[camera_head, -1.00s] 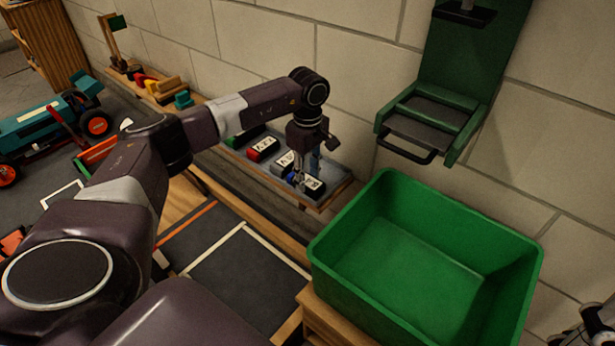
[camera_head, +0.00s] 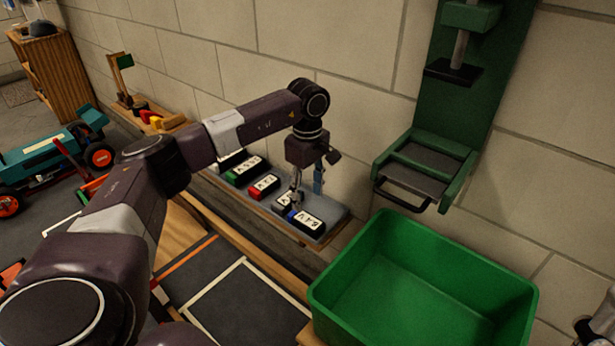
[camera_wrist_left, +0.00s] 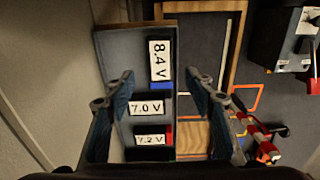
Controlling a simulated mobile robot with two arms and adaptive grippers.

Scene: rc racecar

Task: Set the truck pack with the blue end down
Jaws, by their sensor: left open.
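The blue-ended battery pack (camera_head: 308,223) is black with a white label and lies flat at the near end of a grey tray (camera_head: 335,223). In the left wrist view its label reads 8.4 V (camera_wrist_left: 160,60), with the blue end (camera_wrist_left: 162,87) toward the neighbouring 7.0 V pack (camera_wrist_left: 146,108). My left gripper (camera_head: 306,188) hangs above the tray near the blue end. In the left wrist view its fingers (camera_wrist_left: 158,82) are apart, one on each side of the packs, with nothing gripped. A small dark part at the lower right corner may be my right gripper (camera_head: 585,330).
Red-ended (camera_head: 264,187) and green-ended (camera_head: 240,174) packs lie farther along the tray. A green bin (camera_head: 425,235) stands to the right. A green wall bracket with a shelf (camera_head: 425,172) is above it. A teal truck (camera_head: 45,152) is at the left.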

